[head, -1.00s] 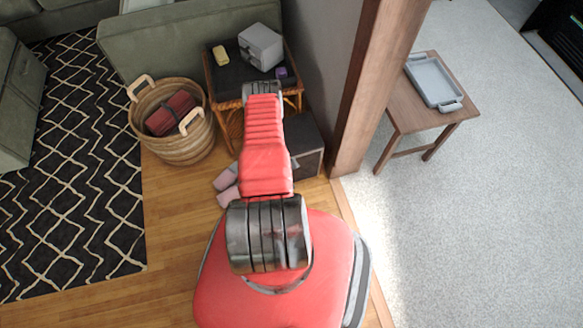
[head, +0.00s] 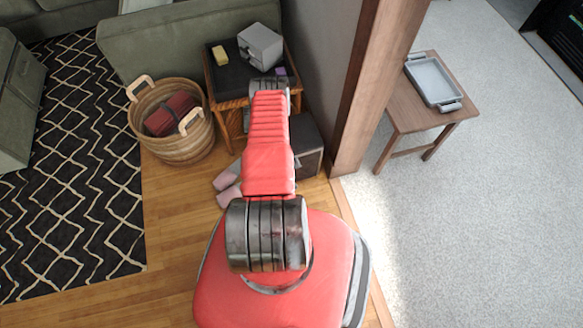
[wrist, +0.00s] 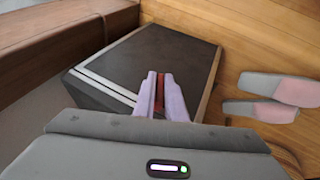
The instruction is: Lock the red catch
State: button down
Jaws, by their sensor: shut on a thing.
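The red catch (wrist: 160,93) shows as a narrow red strip between my two lilac fingers in the wrist view. My gripper (wrist: 160,82) is shut on it. Both fingers point at the dark top of a box (wrist: 150,55), which has pale strips along its left edge. The fingers hide most of the catch, so I cannot tell whether it is locked. In the head view my arm hides the gripper and catch; the dark box (head: 305,142) shows beside the arm, on the floor by the wall.
Grey-and-pink slippers (wrist: 285,90) lie on the wood floor beside the box. A side table (head: 225,85) holds a grey case (head: 260,45), a yellow block (head: 220,54) and a small purple thing (head: 281,72). A wicker basket (head: 175,145) stands left; a wooden post (head: 375,85) stands right.

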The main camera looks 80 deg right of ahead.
jog(key=shift+s+d+r+t+y, duration=0.1)
jog(key=shift+d+r+t+y, duration=0.25)
jog(key=shift+d+t, duration=0.3)
jog(key=shift+s+f+m+t+y, duration=0.15)
jog(key=shift+m+t+y, duration=0.35)
jog(key=shift+t+y, duration=0.55)
jog(key=c, duration=1.8)
grip_release()
jog(key=shift+a, duration=0.15)
jog(key=shift+a, duration=0.1)
